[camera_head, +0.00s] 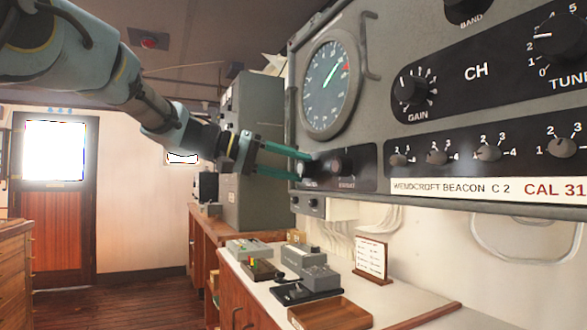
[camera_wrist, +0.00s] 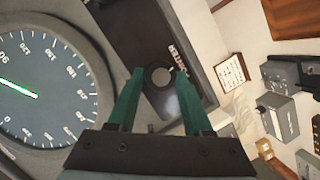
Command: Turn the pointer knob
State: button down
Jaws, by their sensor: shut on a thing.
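My gripper (camera_head: 306,165) reaches from the left to a small black panel (camera_head: 362,168) below the round gauge on the grey console. In the wrist view, the green fingers of my gripper (camera_wrist: 159,72) stand on either side of a small round pointer knob (camera_wrist: 160,77) and are shut on it. The way its pointer faces cannot be made out. In the head view the fingers largely hide this knob. Another dark knob (camera_head: 334,165) sits just right of the fingertips, apart from them.
The round gauge (camera_head: 331,84) with a green needle is above the gripper. A large CH GAIN knob (camera_head: 412,90) and a row of small knobs (camera_head: 437,157) are to the right. Below is a counter (camera_head: 390,299) with small boxes and a wooden tray (camera_head: 330,314).

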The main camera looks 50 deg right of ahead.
jog(key=n, duration=0.1)
jog(key=n+g, duration=0.1)
jog(key=n, duration=0.1)
jog(key=n+b, duration=0.1)
jog(key=shift+w+f+g, duration=0.2)
jog(key=shift+f+g, duration=0.05)
jog(key=shift+g, duration=0.15)
jog(key=shift+f+n+g+h+b, duration=0.1)
jog(key=shift+n+g+h+b, duration=0.4)
jog(key=shift+n, duration=1.7)
jog(key=shift+c, duration=1.6)
grip_release()
jog(key=b+v, duration=0.1)
jog(key=v, duration=0.9)
jog(key=shift+w+a+f, duration=0.15)
jog(key=shift+w+a, duration=0.1)
jog(key=shift+a, duration=0.05)
